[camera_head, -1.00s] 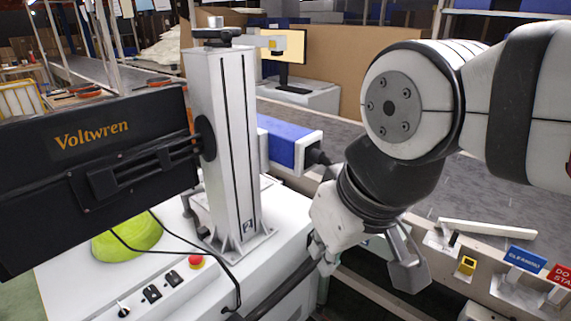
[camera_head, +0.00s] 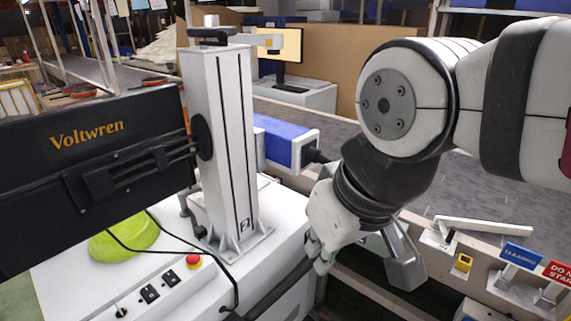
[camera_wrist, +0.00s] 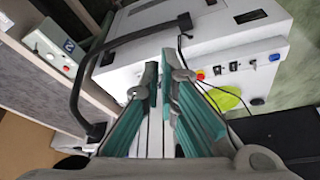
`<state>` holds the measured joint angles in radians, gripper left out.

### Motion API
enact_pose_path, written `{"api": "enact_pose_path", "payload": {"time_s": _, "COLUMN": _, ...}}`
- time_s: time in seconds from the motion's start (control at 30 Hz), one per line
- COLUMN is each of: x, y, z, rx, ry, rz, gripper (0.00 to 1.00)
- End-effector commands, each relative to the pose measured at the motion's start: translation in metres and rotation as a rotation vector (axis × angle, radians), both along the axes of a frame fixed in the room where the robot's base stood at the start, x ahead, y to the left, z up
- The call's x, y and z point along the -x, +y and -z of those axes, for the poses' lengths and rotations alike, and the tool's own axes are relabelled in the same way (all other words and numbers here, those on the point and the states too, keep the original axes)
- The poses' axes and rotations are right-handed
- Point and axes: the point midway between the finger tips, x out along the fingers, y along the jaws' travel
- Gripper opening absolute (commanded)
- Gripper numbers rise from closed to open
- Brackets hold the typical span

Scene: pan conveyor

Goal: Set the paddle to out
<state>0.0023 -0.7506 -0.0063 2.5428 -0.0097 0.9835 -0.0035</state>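A long white bar (camera_head: 484,227), which looks like the paddle, lies low over the grey conveyor belt at the right in the head view. Its left end meets a small bracket on the conveyor's near rail. My gripper (camera_wrist: 160,66) shows in the wrist view with teal finger pads a narrow gap apart, and nothing is clearly held between them. In the head view my wrist hangs left of the bar, clear of it, and mostly hides the fingers. I cannot make out the bar in the wrist view.
A white machine with a post (camera_head: 222,150), a dark Voltwren panel (camera_head: 90,150) and a red button (camera_head: 193,261) stands at left. A green bowl-like thing (camera_head: 125,238) sits on it. The near rail carries a yellow part (camera_head: 463,262) and a blue sign (camera_head: 522,256).

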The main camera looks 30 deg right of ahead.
Motion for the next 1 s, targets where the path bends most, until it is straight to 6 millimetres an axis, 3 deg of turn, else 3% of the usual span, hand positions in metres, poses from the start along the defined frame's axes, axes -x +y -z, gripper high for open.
{"api": "enact_pose_path", "payload": {"time_s": 0.03, "x": -0.001, "y": -0.001, "z": -0.001, "rx": 0.001, "ry": 0.001, "rz": 0.004, "gripper": 0.18}}
{"api": "enact_pose_path", "payload": {"time_s": 0.1, "x": -0.005, "y": -0.004, "z": -0.004, "rx": 0.005, "ry": 0.007, "rz": 0.02, "gripper": 0.34}}
{"api": "enact_pose_path", "payload": {"time_s": 0.27, "x": -0.031, "y": -0.026, "z": -0.022, "rx": 0.028, "ry": 0.043, "rz": 0.127, "gripper": 0.35}}
{"api": "enact_pose_path", "payload": {"time_s": 0.47, "x": -0.081, "y": -0.08, "z": -0.041, "rx": 0.049, "ry": 0.11, "rz": 0.322, "gripper": 0.35}}
{"api": "enact_pose_path", "payload": {"time_s": 0.73, "x": -0.134, "y": -0.18, "z": -0.038, "rx": 0.036, "ry": 0.192, "rz": 0.571, "gripper": 0.35}}
{"api": "enact_pose_path", "payload": {"time_s": 1.0, "x": -0.152, "y": -0.305, "z": -0.002, "rx": -0.03, "ry": 0.259, "rz": 0.821, "gripper": 0.35}}
